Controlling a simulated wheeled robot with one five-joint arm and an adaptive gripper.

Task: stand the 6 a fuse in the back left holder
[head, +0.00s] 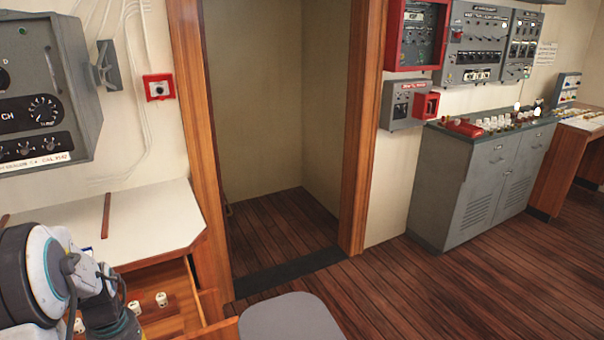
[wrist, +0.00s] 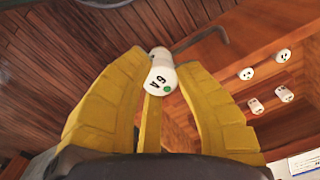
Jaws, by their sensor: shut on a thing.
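A white cylindrical fuse (wrist: 161,76) marked "6 A", with a green dot, is between the yellow fingers of my gripper (wrist: 165,62) in the wrist view. The fingers are shut on it and it is off any surface. Several other small white pieces, one of them (wrist: 246,73) with dark dots, show to the right in the wrist view, in an open wooden drawer (head: 183,283). In the head view a white piece (head: 161,299) stands in that drawer. I cannot tell which is the back left holder. In the head view my arm hides the drawer's left part, and the held fuse cannot be made out.
A white-topped desk (head: 150,215) is above the drawer. A grey seat (head: 295,318) stands close to the drawer's right side. Wooden floor (head: 400,290) is clear to the right, before a grey cabinet (head: 465,185). A dark bent rod (wrist: 200,40) passes near the fingertips.

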